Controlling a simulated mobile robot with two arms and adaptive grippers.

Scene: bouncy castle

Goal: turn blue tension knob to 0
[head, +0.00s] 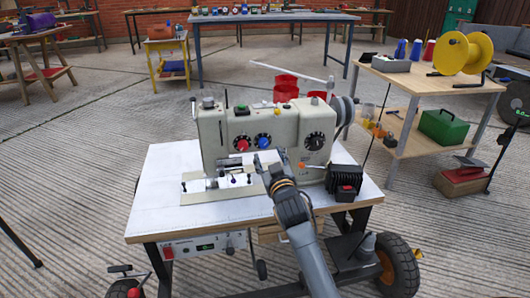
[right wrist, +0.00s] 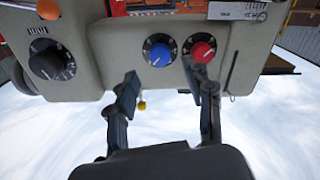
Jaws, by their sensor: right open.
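The blue tension knob (head: 263,141) is on the front of the cream sewing machine (head: 215,135), right of a red knob (head: 242,145). In the right wrist view, which is turned over, the blue knob (right wrist: 159,52) has a dark dial ring with white marks too small to read. The red knob (right wrist: 203,48) is to its right there. My right gripper (head: 267,161) is open just in front of and below the blue knob. In the wrist view its fingers (right wrist: 162,80) stand apart, one on each side below the blue knob, with nothing between them. My left gripper is not in view.
A black numbered dial (head: 315,141) is on the machine's right, with an orange knob (head: 301,165) below it. A black ribbed box (head: 345,181) stands on the white table (head: 160,215). A wooden cart (head: 440,85) with a yellow reel (head: 463,53) is at right.

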